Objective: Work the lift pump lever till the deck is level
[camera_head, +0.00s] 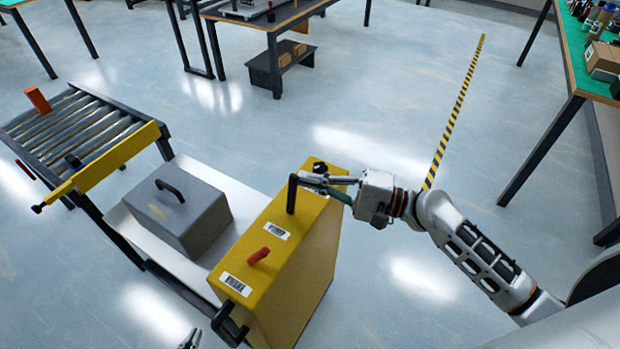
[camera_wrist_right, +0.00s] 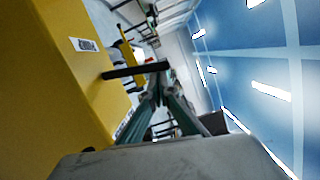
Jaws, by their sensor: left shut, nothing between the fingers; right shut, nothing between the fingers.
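The yellow pump housing (camera_head: 307,247) stands at the right end of the white deck (camera_head: 182,265). Only the tip of my left gripper (camera_head: 190,341) shows at the bottom edge, away from the levers.
A grey case with a black handle (camera_head: 182,214) rests on the deck. A roller conveyor (camera_head: 83,128) with a yellow bar (camera_head: 105,165) and an orange block (camera_head: 38,100) stands at left. Workbenches (camera_head: 566,85) stand right and at the back. Floor beyond the housing is clear.

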